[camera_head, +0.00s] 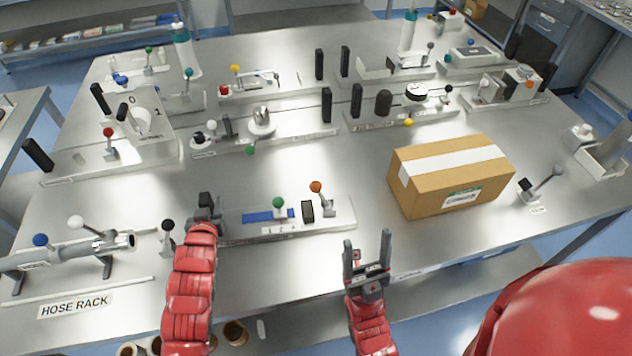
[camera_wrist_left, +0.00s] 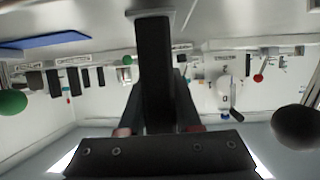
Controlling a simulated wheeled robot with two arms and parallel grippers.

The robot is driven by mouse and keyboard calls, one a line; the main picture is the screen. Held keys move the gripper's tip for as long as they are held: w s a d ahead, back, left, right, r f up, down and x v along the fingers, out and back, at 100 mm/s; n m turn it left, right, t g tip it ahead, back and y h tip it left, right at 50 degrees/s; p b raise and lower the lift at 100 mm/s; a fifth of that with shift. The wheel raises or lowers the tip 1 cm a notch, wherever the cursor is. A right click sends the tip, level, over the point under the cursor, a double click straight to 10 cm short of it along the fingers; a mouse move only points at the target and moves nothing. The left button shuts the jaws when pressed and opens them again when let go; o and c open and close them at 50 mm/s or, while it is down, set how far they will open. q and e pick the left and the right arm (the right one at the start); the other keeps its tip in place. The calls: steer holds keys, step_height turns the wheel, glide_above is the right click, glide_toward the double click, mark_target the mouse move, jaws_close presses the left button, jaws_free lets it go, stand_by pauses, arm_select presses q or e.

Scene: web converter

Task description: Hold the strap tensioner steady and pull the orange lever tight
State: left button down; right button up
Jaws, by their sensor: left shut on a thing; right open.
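The strap tensioner is a light base plate (camera_head: 340,216) with a blue strap (camera_head: 257,216), a green-knobbed lever (camera_head: 279,203) and a black block (camera_head: 308,211). Its orange lever (camera_head: 316,187) stands up near the right end. My left gripper (camera_head: 205,204) is at the plate's left end, shut on a black post (camera_wrist_left: 153,65), which runs between the fingers in the left wrist view. The blue strap (camera_wrist_left: 45,40) and green knob (camera_wrist_left: 12,101) show there too. My right gripper (camera_head: 367,250) is open and empty, in front and to the right of the orange lever, apart from it.
A cardboard box (camera_head: 425,190) stands right of the tensioner. A black-knobbed lever (camera_head: 168,226) is close to the left of my left gripper, beside the hose rack (camera_head: 65,258). More lever fixtures (camera_head: 262,120) fill the back. Bare table lies between tensioner and box.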

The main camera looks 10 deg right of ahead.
arm_select(q)
steer(key=shift+s+f+b, duration=0.15)
steer(key=shift+f+b, duration=0.2)
steer(key=shift+b, duration=0.05)
stand_by(0.6)
